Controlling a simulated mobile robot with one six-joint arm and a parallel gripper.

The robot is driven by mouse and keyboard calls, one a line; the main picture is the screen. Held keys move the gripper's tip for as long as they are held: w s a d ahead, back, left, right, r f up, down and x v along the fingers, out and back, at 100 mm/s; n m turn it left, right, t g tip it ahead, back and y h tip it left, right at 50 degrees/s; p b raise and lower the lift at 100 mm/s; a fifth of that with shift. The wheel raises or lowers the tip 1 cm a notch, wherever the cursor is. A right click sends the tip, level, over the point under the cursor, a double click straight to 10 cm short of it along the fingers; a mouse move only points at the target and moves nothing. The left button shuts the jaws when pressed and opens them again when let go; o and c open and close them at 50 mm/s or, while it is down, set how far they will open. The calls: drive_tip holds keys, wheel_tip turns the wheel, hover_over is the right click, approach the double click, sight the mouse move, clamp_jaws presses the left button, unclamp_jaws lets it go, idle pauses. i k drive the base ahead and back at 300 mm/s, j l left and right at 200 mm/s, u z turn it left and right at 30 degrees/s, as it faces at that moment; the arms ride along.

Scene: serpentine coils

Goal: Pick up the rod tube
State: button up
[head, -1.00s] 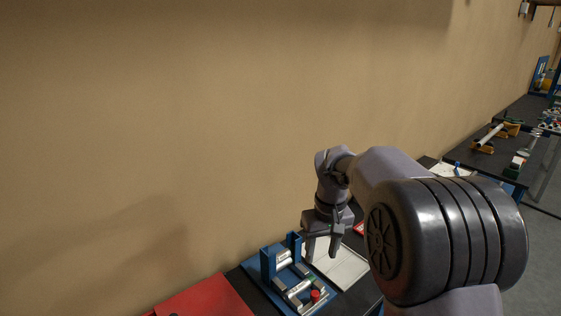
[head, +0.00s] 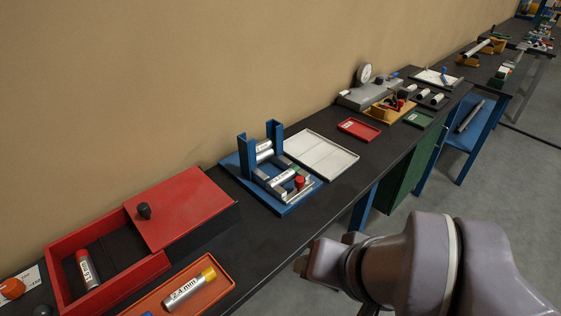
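Several labelled silver tubes are in the head view, and I cannot tell which one the task means. A yellow-capped tube (head: 188,290) marked 2.4 mm lies in an orange tray (head: 224,292) at the bottom. A red-capped tube (head: 87,270) lies in the open part of a red box (head: 62,246) at the left. More silver tubes (head: 284,179) lie in a blue rack (head: 246,160) at the centre. My gripper (head: 303,266) is at lower centre, right of the tubes and apart from them. Its fingers are mostly hidden by my arm, and no held object shows.
The red box has a sliding lid (head: 182,207) with a black knob, partly open. A white tray (head: 318,153), a red tray (head: 360,129) and a dial gauge stand (head: 370,93) lie farther along the dark bench. The floor (head: 480,190) at right is clear.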

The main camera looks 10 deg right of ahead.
sight(283, 177)
drive_tip(key=i+l+z, duration=0.15)
drive_tip(key=i+z, duration=0.3)
drive_tip(key=i, duration=0.5)
